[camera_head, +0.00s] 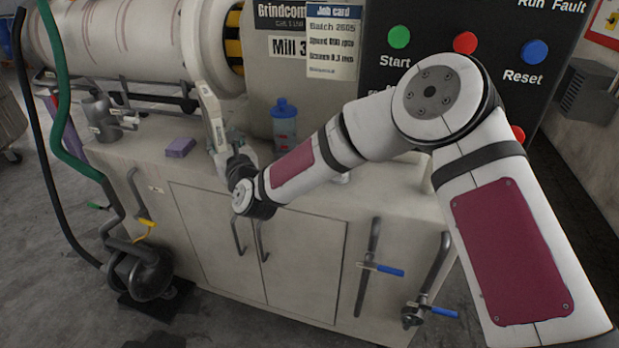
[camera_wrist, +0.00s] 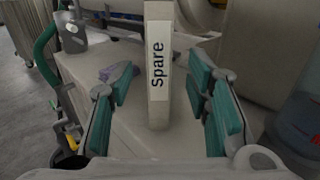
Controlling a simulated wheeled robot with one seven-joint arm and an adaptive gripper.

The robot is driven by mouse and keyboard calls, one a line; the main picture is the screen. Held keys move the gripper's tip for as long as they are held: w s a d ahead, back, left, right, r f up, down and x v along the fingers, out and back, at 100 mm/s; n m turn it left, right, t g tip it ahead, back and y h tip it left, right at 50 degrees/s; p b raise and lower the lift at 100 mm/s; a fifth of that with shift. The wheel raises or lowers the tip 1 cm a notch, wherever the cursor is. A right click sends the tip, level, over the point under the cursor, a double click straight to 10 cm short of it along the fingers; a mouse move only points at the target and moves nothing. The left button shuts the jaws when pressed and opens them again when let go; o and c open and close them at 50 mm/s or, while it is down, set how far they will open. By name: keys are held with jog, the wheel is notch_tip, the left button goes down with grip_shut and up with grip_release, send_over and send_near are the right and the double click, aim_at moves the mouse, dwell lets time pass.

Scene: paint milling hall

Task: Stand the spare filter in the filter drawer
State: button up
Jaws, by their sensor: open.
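The spare filter (camera_wrist: 158,104) is a tall, pale, narrow block with a white label reading "Spare". It stands upright on the bench top in the wrist view. It also shows in the head view (camera_head: 212,112), partly hidden by my gripper. My gripper (camera_head: 222,148) is open, with its green-padded fingers on either side of the filter. In the wrist view gaps show between the pads and the filter. I cannot tell which part of the cabinet is the filter drawer; handles and a small unreadable label show on its front, and no drawer stands visibly open.
A blue-capped bottle (camera_head: 285,125) stands close to the right of my gripper. The mill drum (camera_head: 130,45) is behind. A green hose (camera_head: 62,115) hangs at the left.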

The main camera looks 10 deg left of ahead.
jog(key=s+d+r+n+g+h, duration=0.2)
jog(key=s+d+r+n+h, duration=0.15)
jog(key=d+n, duration=0.6)
jog(key=s+d+r+n+g+h, duration=0.25)
jog(key=s+d+n, duration=0.25)
jog(key=d, duration=1)
jog(key=s+d+r+n+g+h, duration=0.3)
jog(key=d+n, duration=0.4)
jog(key=d, duration=0.6)
jog(key=s+d+n+g+h, duration=0.1)
jog(key=s+d+n, duration=0.1)
jog(key=s+d, duration=0.4)
jog(key=s+d+f+n+g+h, duration=0.1)
jog(key=s+d, duration=0.5)
jog(key=s, duration=0.8)
jog(key=s+d+n+g, duration=0.2)
jog(key=s+d, duration=0.4)
jog(key=s, duration=0.4)
jog(key=shift+f+n+h, duration=0.2)
jog(key=shift+n+h, duration=0.2)
jog(key=shift+n, duration=0.25)
